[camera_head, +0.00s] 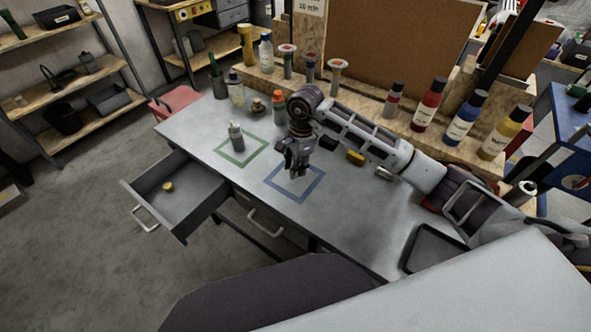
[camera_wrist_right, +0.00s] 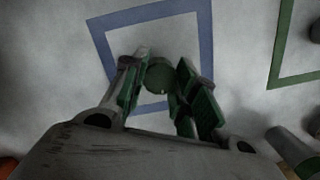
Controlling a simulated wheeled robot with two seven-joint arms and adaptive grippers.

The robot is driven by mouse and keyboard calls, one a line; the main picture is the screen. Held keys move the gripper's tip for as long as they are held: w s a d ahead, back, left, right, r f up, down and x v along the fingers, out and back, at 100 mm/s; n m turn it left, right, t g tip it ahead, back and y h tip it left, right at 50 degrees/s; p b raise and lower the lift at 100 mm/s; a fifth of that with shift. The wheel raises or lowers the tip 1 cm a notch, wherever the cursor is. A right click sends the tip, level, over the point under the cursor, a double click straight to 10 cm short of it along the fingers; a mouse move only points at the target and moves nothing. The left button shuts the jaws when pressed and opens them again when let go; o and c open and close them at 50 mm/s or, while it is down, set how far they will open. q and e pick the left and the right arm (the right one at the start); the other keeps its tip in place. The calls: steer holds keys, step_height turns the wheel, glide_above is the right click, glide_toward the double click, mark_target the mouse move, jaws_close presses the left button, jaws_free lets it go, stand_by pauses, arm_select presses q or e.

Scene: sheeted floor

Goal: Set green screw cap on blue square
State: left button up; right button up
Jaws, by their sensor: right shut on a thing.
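The green screw cap (camera_wrist_right: 160,77) shows in the right wrist view as a dark green disc between my right fingertips. My right gripper (camera_wrist_right: 163,72) is shut on it. The blue square (camera_wrist_right: 150,17) is an outline on the table, and the cap appears over its inside in this view. Whether the cap touches the table is unclear. In the head view my right gripper (camera_head: 294,171) points down over the blue square (camera_head: 282,193) and hides the cap. My left gripper is not in view.
A green square (camera_head: 240,163) with a grey bottle (camera_head: 236,137) in it lies to the left. An open drawer (camera_head: 155,204) holds a small yellow thing (camera_head: 168,187). Several bottles stand along the back. A dark tray (camera_head: 432,252) sits at right. The table's front left is clear.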

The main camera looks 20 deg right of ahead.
steer(key=shift+f, duration=1)
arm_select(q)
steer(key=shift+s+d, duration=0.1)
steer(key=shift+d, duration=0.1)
arm_select(e)
steer(key=shift+f, duration=0.1)
steer(key=shift+f, duration=0.1)
steer(key=o, duration=0.8)
steer(key=shift+o, duration=1.1)
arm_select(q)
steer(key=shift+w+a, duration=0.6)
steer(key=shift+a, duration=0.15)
